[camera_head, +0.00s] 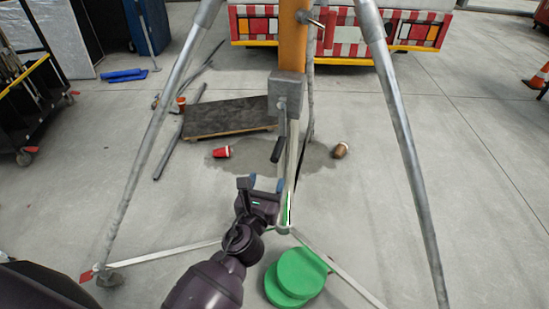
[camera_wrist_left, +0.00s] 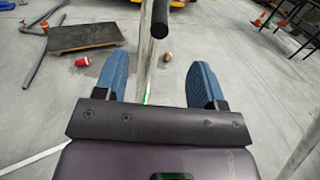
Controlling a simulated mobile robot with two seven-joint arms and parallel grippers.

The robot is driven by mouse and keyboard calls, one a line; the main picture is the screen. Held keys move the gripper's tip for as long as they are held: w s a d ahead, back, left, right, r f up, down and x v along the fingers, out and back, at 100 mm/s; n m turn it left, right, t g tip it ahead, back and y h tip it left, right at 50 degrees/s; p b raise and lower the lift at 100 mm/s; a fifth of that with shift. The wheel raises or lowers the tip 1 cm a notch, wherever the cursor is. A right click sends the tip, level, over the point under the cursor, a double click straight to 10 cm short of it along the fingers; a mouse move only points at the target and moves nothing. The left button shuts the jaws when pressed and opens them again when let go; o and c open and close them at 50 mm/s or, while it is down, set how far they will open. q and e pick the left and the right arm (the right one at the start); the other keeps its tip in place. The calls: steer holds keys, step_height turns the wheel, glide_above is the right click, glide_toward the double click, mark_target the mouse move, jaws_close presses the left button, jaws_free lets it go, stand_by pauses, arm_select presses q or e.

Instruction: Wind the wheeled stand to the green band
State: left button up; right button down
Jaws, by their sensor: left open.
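The stand has an orange upper column (camera_head: 292,45), a grey winch box (camera_head: 286,90) and long silver legs (camera_head: 405,140). A crank with a dark handle (camera_head: 278,150) hangs down from the box; the handle also shows at the top of the left wrist view (camera_wrist_left: 160,18). A green band (camera_head: 289,208) shows low on the pale centre post, with a green strip in the wrist view (camera_wrist_left: 146,99). My left gripper (camera_head: 262,183) is open and empty, just below and left of the handle, its blue fingers apart. My right gripper is not in view.
Green discs (camera_head: 296,275) lie on the floor by the stand's base. A dark board (camera_head: 228,117), loose poles, a red cup (camera_head: 222,152) and a brown cup (camera_head: 340,150) lie behind. A red-and-white vehicle rear (camera_head: 400,30) stands beyond. Open floor is at right.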

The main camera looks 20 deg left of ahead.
mark_target(277, 153)
arm_select(q)
steer(key=w, duration=1.1)
steer(key=shift+w+a+b, duration=0.1)
steer(key=shift+a+b, duration=0.25)
steer(key=shift+w+r, duration=0.1)
steer(key=shift+r, duration=0.05)
steer(key=shift+r, duration=0.15)
